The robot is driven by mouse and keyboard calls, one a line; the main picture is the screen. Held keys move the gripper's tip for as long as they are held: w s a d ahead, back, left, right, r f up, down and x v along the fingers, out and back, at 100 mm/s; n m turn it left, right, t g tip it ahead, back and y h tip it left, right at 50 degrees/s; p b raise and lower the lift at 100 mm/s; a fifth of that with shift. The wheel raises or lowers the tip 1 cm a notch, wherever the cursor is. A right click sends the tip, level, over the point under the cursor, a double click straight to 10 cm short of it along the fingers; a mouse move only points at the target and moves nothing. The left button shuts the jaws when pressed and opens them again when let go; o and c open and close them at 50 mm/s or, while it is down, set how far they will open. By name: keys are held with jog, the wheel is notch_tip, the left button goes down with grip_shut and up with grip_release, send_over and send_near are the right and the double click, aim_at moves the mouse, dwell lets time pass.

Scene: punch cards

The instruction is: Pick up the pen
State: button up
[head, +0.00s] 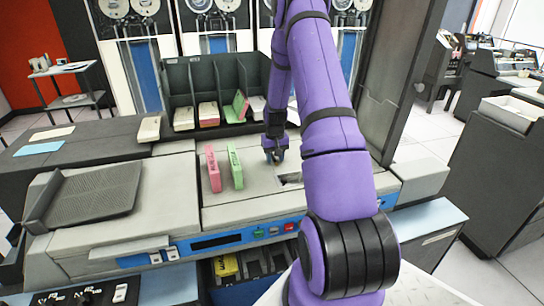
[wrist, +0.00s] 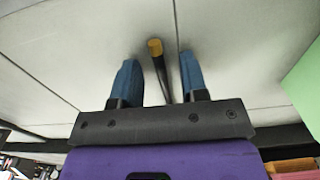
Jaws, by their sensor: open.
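The pen (wrist: 160,72) shows in the wrist view as a thin dark stick with a yellow end. It is on or just above the pale machine top (wrist: 60,45), between the two blue fingers of my gripper (wrist: 158,59). The fingers are apart, with a gap on each side of the pen. I cannot tell how far below the fingertips it is. In the head view my gripper (head: 274,155) points down close to the machine top, and I cannot make out the pen there.
A pink card stack (head: 212,168) and a green card stack (head: 235,167) stand upright left of my gripper. A dark divided rack (head: 179,82) with several card stacks is behind. A dark slotted opening (head: 290,179) is at the right. The surface front-left of my gripper is clear.

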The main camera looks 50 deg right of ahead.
grip_shut()
jog(key=shift+r, duration=0.15)
dwell(0.5)
